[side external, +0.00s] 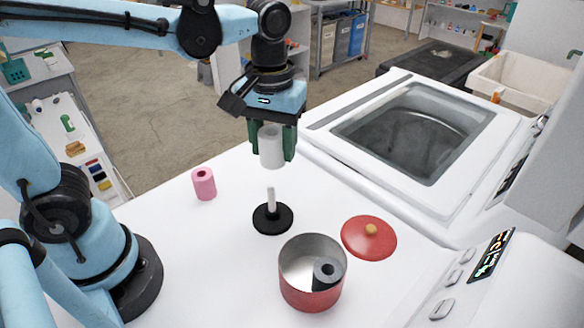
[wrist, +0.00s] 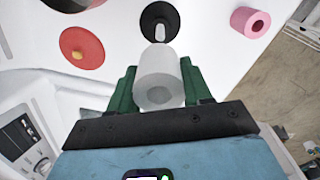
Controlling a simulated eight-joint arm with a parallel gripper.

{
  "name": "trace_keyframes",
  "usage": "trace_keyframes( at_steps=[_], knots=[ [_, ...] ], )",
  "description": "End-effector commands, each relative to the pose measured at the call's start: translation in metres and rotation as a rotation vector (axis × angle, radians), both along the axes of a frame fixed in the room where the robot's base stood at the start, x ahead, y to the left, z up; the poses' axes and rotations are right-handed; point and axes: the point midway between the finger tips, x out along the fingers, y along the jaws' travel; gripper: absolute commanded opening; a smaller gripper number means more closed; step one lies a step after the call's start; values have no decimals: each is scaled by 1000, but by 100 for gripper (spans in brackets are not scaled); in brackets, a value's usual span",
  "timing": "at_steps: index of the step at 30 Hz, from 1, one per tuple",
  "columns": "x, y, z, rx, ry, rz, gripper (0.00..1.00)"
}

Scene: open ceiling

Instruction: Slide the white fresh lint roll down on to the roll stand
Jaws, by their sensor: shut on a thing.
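The white lint roll (side external: 271,147) is upright in my gripper (side external: 272,142), between its two green fingers. The gripper is shut on it. The roll stand (side external: 272,217) has a black round base and a white upright post. In the side view the roll hangs above the post, with a small gap between the roll's lower end and the post's tip. In the wrist view the white roll (wrist: 158,80) sits between the fingers (wrist: 159,88), and the stand (wrist: 160,18) shows just beyond it.
A pink roll (side external: 204,184) stands left of the stand. A red pot (side external: 311,290) with a dark grey roll (side external: 328,272) inside is in front. A red lid (side external: 369,238) lies to the right. A white washing machine (side external: 440,200) borders the white table behind.

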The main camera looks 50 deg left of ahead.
Motion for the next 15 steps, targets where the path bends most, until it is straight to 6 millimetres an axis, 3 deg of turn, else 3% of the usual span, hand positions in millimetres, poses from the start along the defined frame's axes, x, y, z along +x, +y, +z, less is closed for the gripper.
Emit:
trace_keyframes(
  at_steps=[7,15],
  knots=[
    [-11,-2,1,0,0,0,19],
    [-11,-2,-19,0,0,0,19]
  ],
)
